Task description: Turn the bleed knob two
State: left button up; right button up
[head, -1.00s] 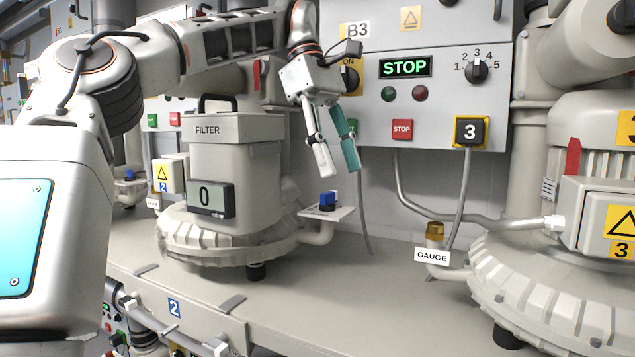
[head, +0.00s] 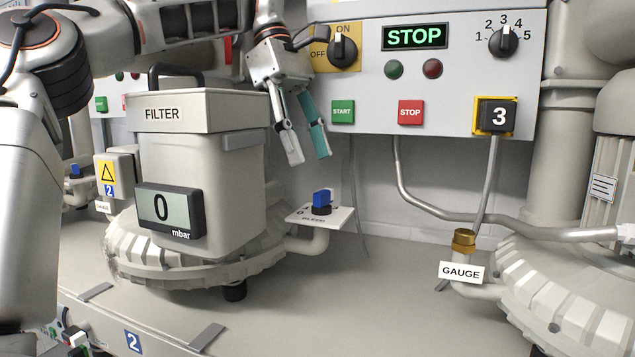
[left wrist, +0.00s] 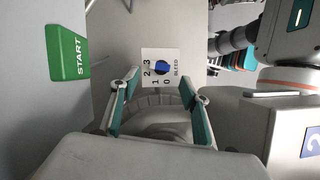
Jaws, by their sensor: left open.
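The bleed knob (head: 322,198) is a blue handle on a dark base, on a white plate (head: 338,217) on a pipe right of the filter unit. In the left wrist view, the blue knob (left wrist: 162,67) sits on the plate marked BLEED with 0, 1, 2 and 3. I cannot tell which number it points to. My left gripper (head: 308,157) is open and empty, above and slightly left of the knob, with its fingers pointing down. In the left wrist view the knob appears between the fingertips, but apart from them. My right gripper is out of view.
The filter housing (head: 200,160) with a display reading 0 mbar stands close left of the gripper. The control panel (head: 450,75) with START and STOP buttons is behind. A gauge port (head: 464,240) stands right on the bench, with bare bench between.

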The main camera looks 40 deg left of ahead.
aim_at(323, 191)
pick_arm(q)
jog(key=x, duration=0.7)
jog(key=shift+r, duration=0.1)
jog(key=c, duration=1.1)
